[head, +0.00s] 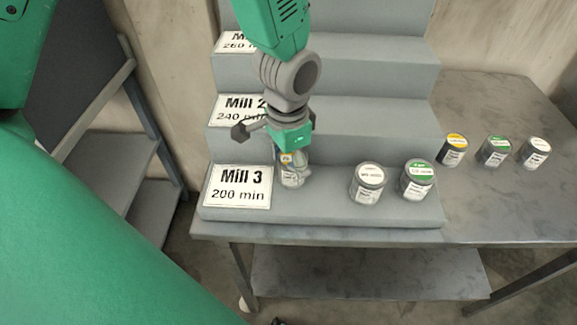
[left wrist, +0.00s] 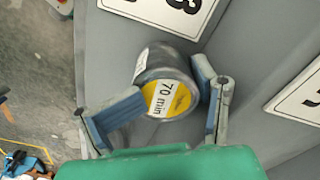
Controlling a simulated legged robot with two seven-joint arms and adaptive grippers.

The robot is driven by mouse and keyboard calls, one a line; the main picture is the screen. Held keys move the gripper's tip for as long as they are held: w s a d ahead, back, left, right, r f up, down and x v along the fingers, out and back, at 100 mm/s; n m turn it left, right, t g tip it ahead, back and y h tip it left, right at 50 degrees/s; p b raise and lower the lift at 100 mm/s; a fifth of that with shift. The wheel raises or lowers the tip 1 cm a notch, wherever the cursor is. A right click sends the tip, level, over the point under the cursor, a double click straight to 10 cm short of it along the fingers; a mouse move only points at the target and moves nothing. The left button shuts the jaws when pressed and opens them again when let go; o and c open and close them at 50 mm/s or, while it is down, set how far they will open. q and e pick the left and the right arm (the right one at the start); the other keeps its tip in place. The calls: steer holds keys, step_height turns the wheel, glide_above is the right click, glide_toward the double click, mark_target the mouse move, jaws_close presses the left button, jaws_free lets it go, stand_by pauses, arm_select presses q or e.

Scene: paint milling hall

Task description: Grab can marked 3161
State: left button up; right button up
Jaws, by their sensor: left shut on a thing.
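A grey can with a yellow-and-white lid (left wrist: 170,98) sits between the blue-padded fingers of my left gripper (left wrist: 160,108) in the left wrist view. Its lid reads "70 min"; I cannot read the number 3161 on it. In the head view my left gripper (head: 291,158) reaches down from above and is shut on this can (head: 291,180), at the lowest step beside the Mill 3 sign. The gripper partly hides the can there. I cannot tell whether the can touches the step. My right gripper is not in view.
A white-lidded can (head: 369,183) and a green-and-white-lidded can (head: 418,181) stand right on the same step (head: 330,213). Yellow-lidded (head: 453,151), green-lidded (head: 495,152) and white-lidded (head: 535,153) cans stand on the metal table (head: 510,205). The Mill 3 sign (head: 238,187) is left.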

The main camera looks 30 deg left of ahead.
mark_target(287, 160)
arm_select(q)
steer(key=shift+s, duration=0.35)
jaws_close()
step_height(287, 160, up, 9)
steer(key=shift+w+f+p, duration=0.1)
steer(key=shift+w+p, duration=0.05)
steer(key=shift+p, duration=0.5)
steer(key=shift+w+d+r, duration=0.1)
steer(key=shift+d+r, duration=0.05)
steer(key=shift+r, duration=0.2)
steer(key=o, duration=1.6)
jaws_free()
steer(key=shift+c, duration=0.2)
